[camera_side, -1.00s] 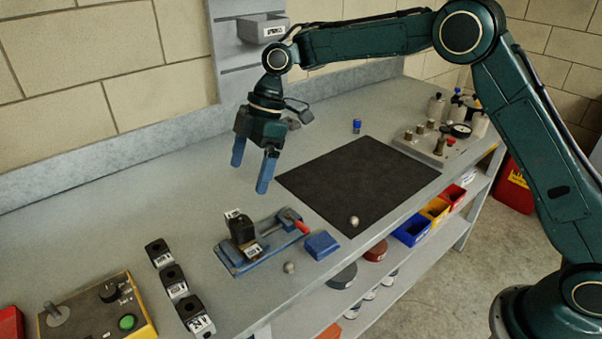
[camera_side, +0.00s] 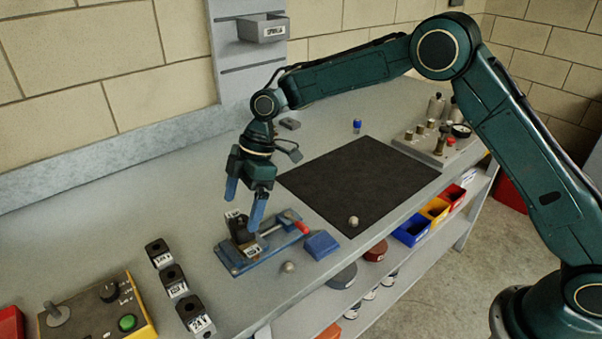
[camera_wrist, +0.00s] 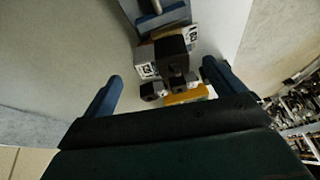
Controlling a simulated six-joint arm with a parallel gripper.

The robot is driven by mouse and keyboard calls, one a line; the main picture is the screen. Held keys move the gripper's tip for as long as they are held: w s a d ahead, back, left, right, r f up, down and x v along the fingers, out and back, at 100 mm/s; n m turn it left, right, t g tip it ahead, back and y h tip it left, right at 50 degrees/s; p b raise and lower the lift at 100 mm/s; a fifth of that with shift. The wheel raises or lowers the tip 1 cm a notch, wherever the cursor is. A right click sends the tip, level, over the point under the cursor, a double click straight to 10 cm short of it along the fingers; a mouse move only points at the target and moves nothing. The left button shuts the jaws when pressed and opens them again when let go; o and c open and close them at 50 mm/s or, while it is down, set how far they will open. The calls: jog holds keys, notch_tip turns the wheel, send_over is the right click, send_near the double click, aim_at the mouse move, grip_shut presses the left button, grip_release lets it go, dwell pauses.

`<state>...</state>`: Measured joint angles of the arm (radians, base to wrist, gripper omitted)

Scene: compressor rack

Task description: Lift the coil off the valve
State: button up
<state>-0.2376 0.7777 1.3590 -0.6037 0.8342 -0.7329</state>
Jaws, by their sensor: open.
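The coil (camera_side: 238,231) is a dark block with white labels, standing upright in the blue clamp fixture (camera_side: 232,261) on the bench. The valve under it is mostly hidden by the coil and my finger. My gripper (camera_side: 244,211) is open, with blue fingers pointing down, just above and around the top of the coil; one fingertip overlaps the coil in the side view. In the wrist view the coil (camera_wrist: 171,52) shows between and beyond the two fingers of my gripper (camera_wrist: 162,80). I cannot tell whether a finger touches it.
Several black coils with labels, one marked 24 V (camera_side: 195,314), stand left of the fixture. A yellow control box (camera_side: 140,303) is at front left. A blue block (camera_side: 322,244) and a small round knob (camera_side: 288,267) lie close by. A black mat (camera_side: 345,180) is clear except for another knob (camera_side: 354,221).

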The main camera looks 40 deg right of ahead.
aim_at(239, 216)
jog(key=shift+x, duration=1.75)
jog(key=c, duration=1.2)
jog(key=shift+d+r, duration=0.1)
jog(key=shift+r, duration=4.9)
